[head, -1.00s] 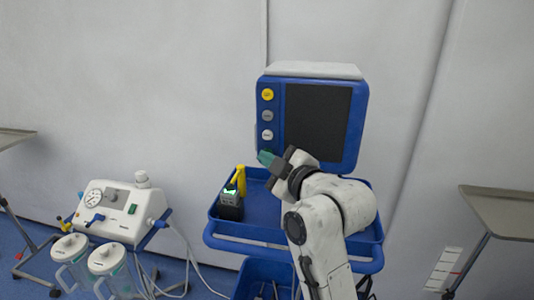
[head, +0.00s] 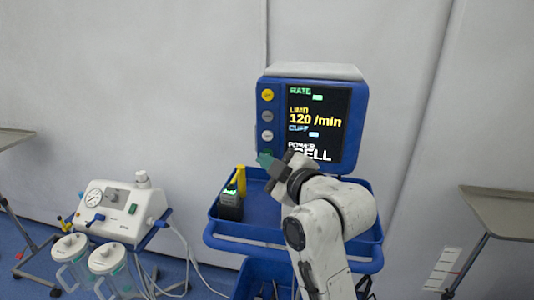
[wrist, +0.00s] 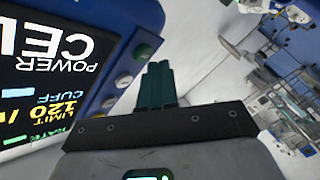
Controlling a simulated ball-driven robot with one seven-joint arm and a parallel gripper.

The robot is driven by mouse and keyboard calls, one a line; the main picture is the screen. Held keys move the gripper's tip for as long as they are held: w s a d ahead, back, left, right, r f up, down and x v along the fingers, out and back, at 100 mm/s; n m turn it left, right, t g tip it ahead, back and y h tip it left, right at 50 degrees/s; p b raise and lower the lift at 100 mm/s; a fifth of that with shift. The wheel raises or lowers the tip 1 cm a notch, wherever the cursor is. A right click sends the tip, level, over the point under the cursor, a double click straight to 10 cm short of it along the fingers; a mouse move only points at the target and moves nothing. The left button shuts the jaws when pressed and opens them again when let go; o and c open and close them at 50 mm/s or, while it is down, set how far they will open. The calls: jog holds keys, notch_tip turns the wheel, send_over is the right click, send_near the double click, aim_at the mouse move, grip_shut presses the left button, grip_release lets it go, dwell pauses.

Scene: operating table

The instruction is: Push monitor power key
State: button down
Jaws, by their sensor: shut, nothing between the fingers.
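The blue monitor (head: 312,73) stands upright on the trolley. Its screen (head: 318,120) is lit with rate, limit, cuff and power text. A column of round keys runs down its left side: yellow, grey, whitish, and a green key (head: 267,153) at the bottom. My gripper (head: 265,160) is shut and empty, its teal fingertips just below the green key. In the wrist view the shut fingers (wrist: 158,68) point up beside the green key (wrist: 142,52). I cannot tell whether they touch it. The lit screen (wrist: 45,60) fills the left of that view.
The blue trolley tray (head: 262,232) lies under the monitor. A small dark device with a green display (head: 230,205) and a yellow item (head: 241,180) stand in it. A white suction unit (head: 125,211) is at the left, a grey side table (head: 500,213) at the right.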

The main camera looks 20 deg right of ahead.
jog(key=shift+s+a, duration=0.1)
jog(key=shift+s, duration=0.05)
jog(key=s+a, duration=0.1)
jog(key=s+a+p, duration=0.1)
jog(key=s, duration=0.1)
jog(key=s+a, duration=0.1)
jog(key=shift+s+a, duration=0.25)
jog(key=shift+s, duration=0.15)
dwell(0.3)
